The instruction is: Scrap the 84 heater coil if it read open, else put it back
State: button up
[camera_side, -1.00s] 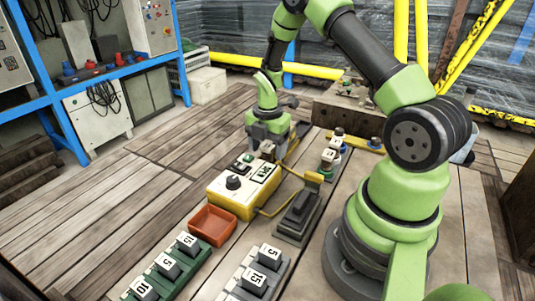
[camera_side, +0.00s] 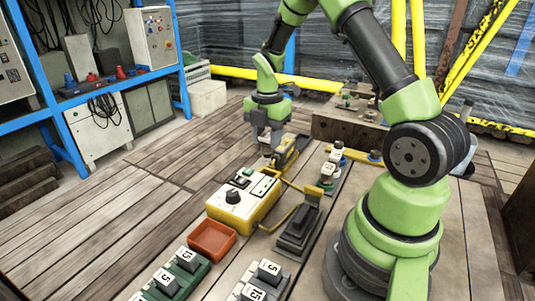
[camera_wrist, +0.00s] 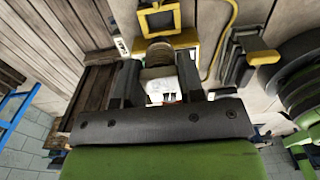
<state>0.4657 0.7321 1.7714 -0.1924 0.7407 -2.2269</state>
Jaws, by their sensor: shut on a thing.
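My gripper (camera_side: 272,150) is low beyond the far end of the yellow tester (camera_side: 243,208), fingers pointing down. In the wrist view its jaws (camera_wrist: 158,84) are shut on a pale block with dark and reddish marks (camera_wrist: 160,86). I take this for the heater coil; its number is not readable. Ridged brownish rings (camera_wrist: 178,40) show just beyond it. The tester has a black knob (camera_side: 232,197) and a light face panel; I cannot read a result. An orange-red tray (camera_side: 211,240) stands nearer the camera. A yellow cable runs from the tester towards a dark cradle (camera_side: 298,228).
A green rack (camera_side: 205,266) with numbered blocks and a grey rack (camera_side: 280,277) with blocks 5 and 15 lie at the front. Small numbered pieces (camera_side: 329,170) stand right of my gripper. A blue shelf (camera_side: 105,82) is at the left. Floor boards between are clear.

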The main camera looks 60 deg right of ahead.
jog(key=r, duration=0.2)
jog(key=shift+w+a+r, duration=0.15)
jog(key=shift+a+r, duration=0.1)
jog(key=shift+r, duration=0.05)
jog(key=a+f+y, duration=0.1)
jog(key=a+f, duration=0.1)
jog(key=a, duration=2)
jog(key=shift+d+f, duration=0.2)
jog(key=shift+f, duration=3.75)
jog(key=o, duration=1.5)
jog(key=shift+c, duration=0.2)
